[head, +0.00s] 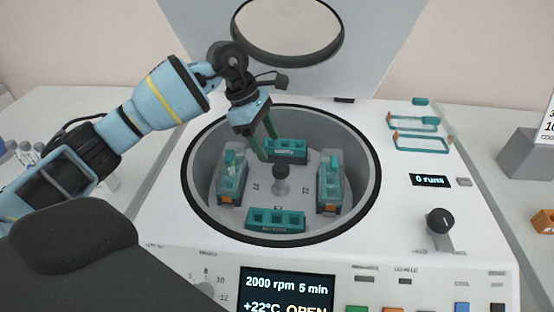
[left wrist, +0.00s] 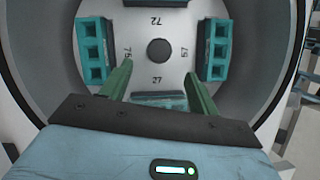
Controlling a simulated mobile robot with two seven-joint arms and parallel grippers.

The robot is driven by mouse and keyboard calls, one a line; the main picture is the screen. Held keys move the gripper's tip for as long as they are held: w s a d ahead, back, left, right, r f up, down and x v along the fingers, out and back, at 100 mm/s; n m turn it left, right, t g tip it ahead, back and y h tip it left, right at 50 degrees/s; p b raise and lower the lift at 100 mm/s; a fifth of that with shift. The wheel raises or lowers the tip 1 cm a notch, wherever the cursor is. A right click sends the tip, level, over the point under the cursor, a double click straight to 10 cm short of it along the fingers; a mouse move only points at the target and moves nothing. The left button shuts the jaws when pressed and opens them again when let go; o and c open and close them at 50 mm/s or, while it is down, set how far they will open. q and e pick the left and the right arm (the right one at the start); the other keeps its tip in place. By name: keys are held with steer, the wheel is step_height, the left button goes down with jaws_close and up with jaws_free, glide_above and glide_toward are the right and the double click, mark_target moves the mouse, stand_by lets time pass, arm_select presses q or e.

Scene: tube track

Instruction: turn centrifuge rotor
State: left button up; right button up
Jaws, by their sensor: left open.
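The centrifuge rotor (head: 299,196) is a light grey disc with a dark central hub (head: 281,172), inside the round bowl of the open centrifuge. Teal buckets sit around the hub: back (head: 288,150), left (head: 230,185), right (head: 330,190) and front (head: 275,219). The left and right buckets have clear covers. My left gripper (head: 266,147) is open and empty, pointing down into the bowl near the back bucket. In the left wrist view, its green fingers (left wrist: 158,83) are apart, with the hub (left wrist: 160,51) beyond them. My right gripper is not in view.
The bowl's dark rim (head: 376,180) surrounds the rotor. The raised lid (head: 288,28) stands behind. A black knob (head: 439,222) and teal frames (head: 420,142) are on the right of the housing. The screen (head: 287,291) reads "OPEN". Tubes stand at the far left.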

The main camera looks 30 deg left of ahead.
mark_target(279, 166)
arm_select(q)
steer(key=x, duration=0.7)
steer(key=shift+w+f, duration=0.1)
steer(key=shift+f, duration=0.05)
steer(key=shift+c, duration=0.4)
jaws_close()
